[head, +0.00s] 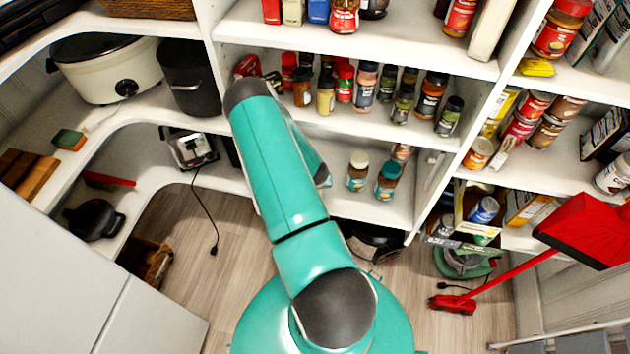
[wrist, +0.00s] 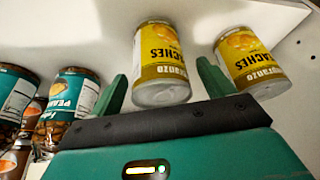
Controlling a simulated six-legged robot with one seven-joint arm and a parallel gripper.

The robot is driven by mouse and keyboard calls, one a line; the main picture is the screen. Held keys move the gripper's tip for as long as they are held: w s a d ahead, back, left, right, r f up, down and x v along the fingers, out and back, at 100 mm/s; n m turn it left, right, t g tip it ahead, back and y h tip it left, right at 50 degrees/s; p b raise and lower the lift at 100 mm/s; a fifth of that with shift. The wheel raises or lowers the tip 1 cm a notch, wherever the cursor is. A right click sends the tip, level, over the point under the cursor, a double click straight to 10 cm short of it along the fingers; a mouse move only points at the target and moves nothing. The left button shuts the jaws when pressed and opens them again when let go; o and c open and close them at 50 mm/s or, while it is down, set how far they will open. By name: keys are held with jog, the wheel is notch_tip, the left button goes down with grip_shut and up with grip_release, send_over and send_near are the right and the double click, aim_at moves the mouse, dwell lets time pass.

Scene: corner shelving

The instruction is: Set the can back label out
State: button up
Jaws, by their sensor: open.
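Two yellow peach cans show in the wrist view. One can (wrist: 162,62) is in the middle, and the other can (wrist: 250,60) is to its right, with a gap between them. Both have yellow labels turned to the camera, with lettering upside down in the picture, and a silver end at the bottom. My gripper (wrist: 163,88) is open and empty, and the middle can appears between its two green fingers. I cannot tell whether the fingers reach around it. The pictures do not show which can is meant. My arm hides this spot in the head view.
Teal-labelled jars (wrist: 75,95) stand left of my gripper in the wrist view. In the head view, two jars (head: 357,170) stand on a lower shelf right of my arm. Spice jars (head: 326,95) crowd the shelf above. A red broom (head: 585,230) leans at the right.

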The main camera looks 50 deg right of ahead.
jog(key=v, duration=1.1)
jog(key=shift+r, duration=0.15)
jog(key=shift+s, duration=0.15)
